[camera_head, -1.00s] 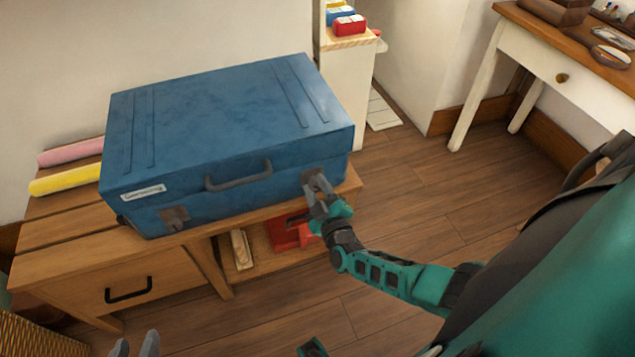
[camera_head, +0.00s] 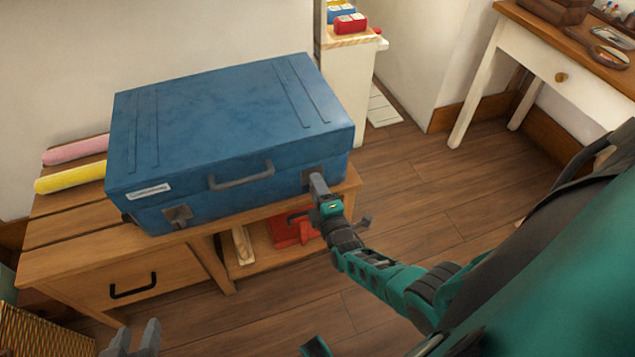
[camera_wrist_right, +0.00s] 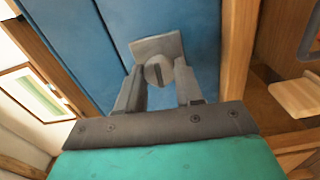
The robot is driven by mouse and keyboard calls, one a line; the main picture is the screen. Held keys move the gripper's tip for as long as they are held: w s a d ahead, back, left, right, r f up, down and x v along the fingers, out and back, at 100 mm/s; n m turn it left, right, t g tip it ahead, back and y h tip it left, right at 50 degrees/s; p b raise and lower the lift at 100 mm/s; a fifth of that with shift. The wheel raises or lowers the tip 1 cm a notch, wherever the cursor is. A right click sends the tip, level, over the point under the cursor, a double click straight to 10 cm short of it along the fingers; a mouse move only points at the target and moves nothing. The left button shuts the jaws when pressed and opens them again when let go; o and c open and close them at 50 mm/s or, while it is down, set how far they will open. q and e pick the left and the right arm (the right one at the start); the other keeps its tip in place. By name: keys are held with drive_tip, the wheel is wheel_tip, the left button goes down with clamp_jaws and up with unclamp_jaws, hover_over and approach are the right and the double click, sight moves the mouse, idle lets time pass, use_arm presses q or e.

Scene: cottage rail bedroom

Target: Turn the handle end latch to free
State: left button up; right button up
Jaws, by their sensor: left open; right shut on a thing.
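A closed blue suitcase (camera_head: 230,120) lies flat on a wooden bench, its dark handle (camera_head: 240,178) on the front side. Of two front latches, the left one (camera_head: 179,215) is in the open. The right latch, near the front right corner, is mostly hidden in the head view. In the right wrist view it shows as a grey plate with a round, slotted knob (camera_wrist_right: 158,70). My right gripper (camera_head: 317,184) is shut on that knob, one finger on each side. My left gripper (camera_head: 132,340) is open and empty at the bottom edge, away from the suitcase.
The bench (camera_head: 75,235) has a drawer and an open shelf holding a red item (camera_head: 290,232). Pink (camera_head: 75,150) and yellow (camera_head: 70,178) rolls lie left of the suitcase. A white desk (camera_head: 560,70) stands at the back right. The floor between is clear.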

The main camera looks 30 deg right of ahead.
use_arm(q)
drive_tip(key=shift+s+a+f, duration=0.15)
drive_tip(key=shift+s, duration=0.05)
use_arm(e)
drive_tip(key=shift+n, duration=0.5)
drive_tip(key=o, duration=1)
use_arm(q)
drive_tip(key=p, duration=0.1)
drive_tip(key=a+r+p, duration=0.1)
drive_tip(key=p, duration=0.1)
drive_tip(key=shift+s+r, duration=0.25)
use_arm(e)
drive_tip(key=v, duration=1.3)
drive_tip(key=shift+d, duration=0.1)
